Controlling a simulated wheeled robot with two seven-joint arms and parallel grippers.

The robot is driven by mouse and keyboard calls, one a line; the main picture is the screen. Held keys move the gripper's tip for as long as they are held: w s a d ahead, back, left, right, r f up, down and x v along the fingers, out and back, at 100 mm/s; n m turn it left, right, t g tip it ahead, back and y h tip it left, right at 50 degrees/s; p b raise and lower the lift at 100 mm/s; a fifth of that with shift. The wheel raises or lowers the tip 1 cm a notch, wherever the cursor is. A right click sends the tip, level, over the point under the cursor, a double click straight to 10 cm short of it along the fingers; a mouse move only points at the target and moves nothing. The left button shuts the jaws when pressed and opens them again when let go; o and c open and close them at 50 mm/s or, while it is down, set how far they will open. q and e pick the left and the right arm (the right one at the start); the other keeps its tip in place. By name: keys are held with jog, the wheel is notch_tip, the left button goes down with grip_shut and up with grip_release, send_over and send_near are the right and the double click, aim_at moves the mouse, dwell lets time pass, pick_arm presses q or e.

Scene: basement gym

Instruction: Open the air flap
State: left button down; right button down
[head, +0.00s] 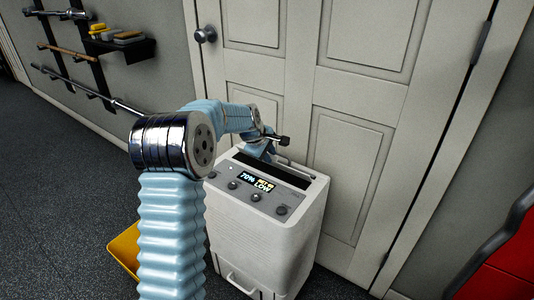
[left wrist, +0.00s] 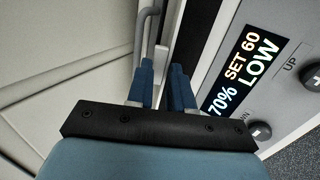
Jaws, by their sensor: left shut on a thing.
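The white dehumidifier (head: 262,240) stands upright in front of the door, its lit panel (head: 256,183) reading 70%, SET 60, LOW. A dark slot (head: 270,169) shows in its top. In the left wrist view, a narrow pale strip, which looks like the air flap (left wrist: 169,28), runs beside the dark slot (left wrist: 196,35) and down between my fingers. My left gripper (head: 268,153) is at the back of the top, its blue fingertips (left wrist: 161,82) closed on this strip. How far the flap is tilted I cannot tell. My right gripper is not in view.
A grey handle bar (left wrist: 147,28) runs close beside my left fingers. The white panelled door (head: 350,125) is right behind the machine. A yellow bin (head: 124,250) is on the floor at left, and a wall rack (head: 80,60) holds bars. A red object (head: 505,255) is at right.

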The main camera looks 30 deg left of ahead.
pick_arm(q)
jog(key=c, duration=1.1)
grip_release()
jog(key=v, duration=1.3)
jog(key=shift+s+a+r, duration=0.1)
jog(key=shift+s+r, duration=0.05)
jog(key=shift+r, duration=0.2)
